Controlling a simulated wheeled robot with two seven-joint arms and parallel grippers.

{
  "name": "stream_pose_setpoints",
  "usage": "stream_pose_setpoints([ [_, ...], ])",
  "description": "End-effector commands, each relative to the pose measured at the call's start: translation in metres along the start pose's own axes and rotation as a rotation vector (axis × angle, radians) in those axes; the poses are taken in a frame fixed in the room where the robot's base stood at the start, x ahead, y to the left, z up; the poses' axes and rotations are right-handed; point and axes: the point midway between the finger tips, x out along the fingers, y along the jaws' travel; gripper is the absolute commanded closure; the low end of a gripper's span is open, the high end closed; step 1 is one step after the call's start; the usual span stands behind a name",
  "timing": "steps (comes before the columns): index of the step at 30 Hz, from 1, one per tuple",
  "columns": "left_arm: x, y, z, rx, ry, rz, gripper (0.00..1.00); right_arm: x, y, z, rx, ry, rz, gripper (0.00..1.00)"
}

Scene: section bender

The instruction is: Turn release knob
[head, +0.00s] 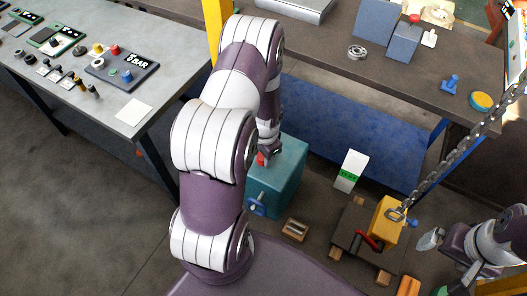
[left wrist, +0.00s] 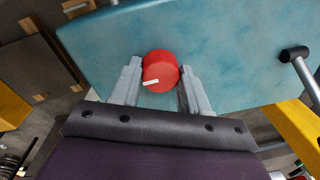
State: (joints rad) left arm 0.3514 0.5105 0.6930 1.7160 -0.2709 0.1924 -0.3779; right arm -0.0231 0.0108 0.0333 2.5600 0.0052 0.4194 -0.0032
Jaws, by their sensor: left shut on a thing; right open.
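The release knob (left wrist: 160,71) is red and round with a white mark, on a teal box (left wrist: 230,40). In the left wrist view it sits between the two fingers of my left gripper (left wrist: 160,80), which are shut on its sides. In the head view the teal box (head: 284,180) stands on the floor, and the knob (head: 261,159) shows only partly beside my left arm, which hides most of it. My right gripper (head: 432,240) is at the lower right, apart from the box, open and empty.
A grey handle (left wrist: 295,54) sticks out from the teal box. A small green-white card (head: 348,172) stands nearby. Workbenches stand behind and left.

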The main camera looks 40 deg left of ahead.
Motion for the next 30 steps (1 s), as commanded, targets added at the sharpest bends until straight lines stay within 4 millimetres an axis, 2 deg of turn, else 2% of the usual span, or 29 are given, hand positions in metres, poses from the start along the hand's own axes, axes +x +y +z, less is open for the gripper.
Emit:
stream_pose_setpoints([
  [20, -0.0023, -0.0027, -0.0039, 0.063, 0.015, -0.008, 0.86, -0.0044, 0.0, -0.0005, 0.0, 0.0, 0.0, 0.0],
  [21, -0.0023, -0.0027, -0.0039, 0.063, 0.015, -0.008, 0.52, -0.0044, 0.0, -0.0005, 0.0, 0.0, 0.0, 0.0],
  [23, -0.0022, -0.0025, -0.0037, 0.062, 0.014, -0.007, 0.32, -0.0044, 0.0, -0.0005, 0.0, 0.0, 0.0, 0.0],
  [24, -0.0019, -0.0022, -0.0033, 0.062, 0.013, -0.006, 0.3, -0.0044, 0.0, -0.0005, 0.0, 0.0, 0.0, 0.0],
  [30, -0.001, -0.0011, -0.0017, 0.062, 0.009, -0.003, 0.3, -0.0042, 0.0, -0.0005, 0.0, 0.0, 0.0, 0.0],
])
